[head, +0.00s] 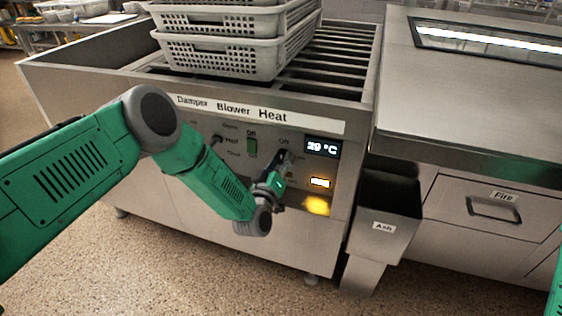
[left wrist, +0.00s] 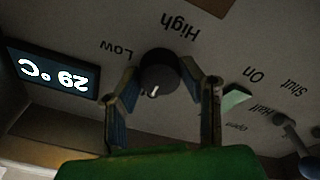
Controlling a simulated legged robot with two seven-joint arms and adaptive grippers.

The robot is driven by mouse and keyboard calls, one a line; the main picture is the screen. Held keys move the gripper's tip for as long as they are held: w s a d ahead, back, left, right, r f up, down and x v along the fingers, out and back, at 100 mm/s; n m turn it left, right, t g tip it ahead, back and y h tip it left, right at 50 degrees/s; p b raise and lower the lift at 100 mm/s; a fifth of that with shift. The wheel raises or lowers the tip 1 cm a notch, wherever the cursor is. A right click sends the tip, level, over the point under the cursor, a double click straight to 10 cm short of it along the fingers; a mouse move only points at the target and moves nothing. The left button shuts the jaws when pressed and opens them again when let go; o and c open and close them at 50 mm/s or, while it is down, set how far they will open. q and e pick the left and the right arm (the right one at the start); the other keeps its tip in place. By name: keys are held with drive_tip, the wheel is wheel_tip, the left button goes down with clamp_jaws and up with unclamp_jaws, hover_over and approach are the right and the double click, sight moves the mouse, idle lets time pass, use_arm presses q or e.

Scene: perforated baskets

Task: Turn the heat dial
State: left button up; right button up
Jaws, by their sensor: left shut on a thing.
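The heat dial (left wrist: 159,73) is a dark round knob with a white pointer mark, under the "Heat" label on the machine's front panel. In the left wrist view the panel appears upside down, with "Low" and "High" printed around the dial. My left gripper (left wrist: 162,92) has its two fingers on either side of the dial and is shut on it. In the head view my left gripper (head: 286,162) is at the panel and largely covers the dial. The temperature display (head: 322,147) reads 29 °C. My right gripper is out of view.
Left of the dial are the blower switch (head: 252,147) and the damper lever (head: 216,139). Stacked perforated baskets (head: 222,57) stand on the slatted top. An ash bin (head: 387,215) and a drawer marked "Fire" (head: 494,208) are to the right.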

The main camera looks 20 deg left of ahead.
use_arm(q)
drive_tip(key=shift+s+f, duration=0.2)
drive_tip(key=shift+f, duration=0.2)
drive_tip(key=o, duration=1.1)
drive_tip(key=shift+o, duration=0.2)
drive_tip(key=shift+w+r, duration=0.15)
drive_tip(key=s+f, duration=0.1)
drive_tip(key=s, duration=1.1)
drive_tip(key=shift+a+f, duration=0.2)
